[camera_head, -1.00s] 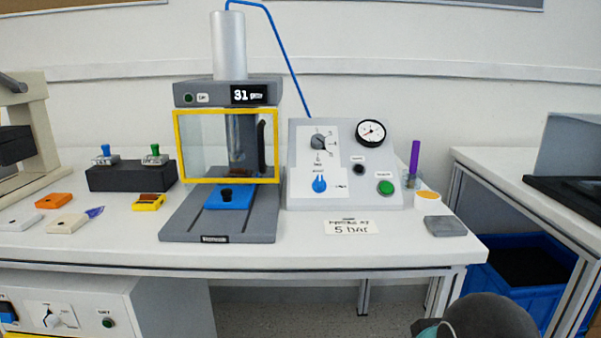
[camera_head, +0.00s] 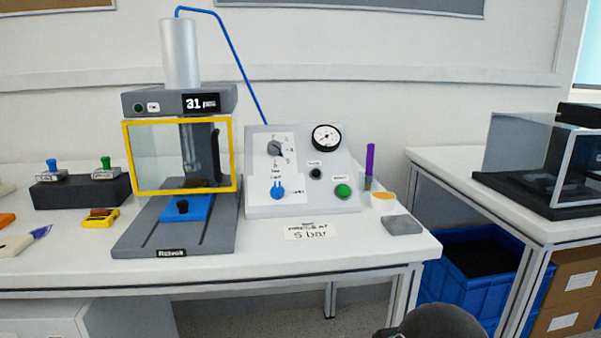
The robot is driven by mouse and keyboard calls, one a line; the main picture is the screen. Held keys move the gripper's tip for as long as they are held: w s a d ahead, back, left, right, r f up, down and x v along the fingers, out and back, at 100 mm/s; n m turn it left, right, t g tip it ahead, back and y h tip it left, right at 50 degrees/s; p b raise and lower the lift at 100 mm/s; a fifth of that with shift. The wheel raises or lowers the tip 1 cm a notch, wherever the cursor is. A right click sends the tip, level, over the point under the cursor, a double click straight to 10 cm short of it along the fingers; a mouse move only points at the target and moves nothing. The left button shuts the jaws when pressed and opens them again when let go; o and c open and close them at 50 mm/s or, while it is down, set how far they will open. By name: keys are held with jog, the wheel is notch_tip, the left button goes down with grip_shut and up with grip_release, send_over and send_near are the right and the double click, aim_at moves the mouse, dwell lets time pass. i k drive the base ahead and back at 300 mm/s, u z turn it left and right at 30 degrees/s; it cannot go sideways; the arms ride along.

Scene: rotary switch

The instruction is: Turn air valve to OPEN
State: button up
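The grey control panel (camera_head: 301,190) stands on the white bench, right of the press. A blue knob (camera_head: 277,190) sits low on its left side, on a white label plate with lettering too small to read; I take it for the air valve. Above it is a grey rotary knob (camera_head: 274,148) with a marked scale. My gripper does not show. A dark rounded shape at the bottom edge looks like part of my arm, well short of the panel.
The press (camera_head: 180,160) with its yellow-framed guard (camera_head: 182,193) stands left of the panel. A gauge (camera_head: 327,138), a black button (camera_head: 316,173) and a green button (camera_head: 343,191) are on the panel. A sign (camera_head: 311,231) lies in front. A purple marker (camera_head: 369,163) stands right.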

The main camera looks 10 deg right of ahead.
aim_at(277, 192)
jog(key=u, duration=0.05)
jog(key=k, duration=0.5)
jog(key=u, duration=1.2)
jog(key=i, duration=0.65)
jog(key=z, duration=1.25)
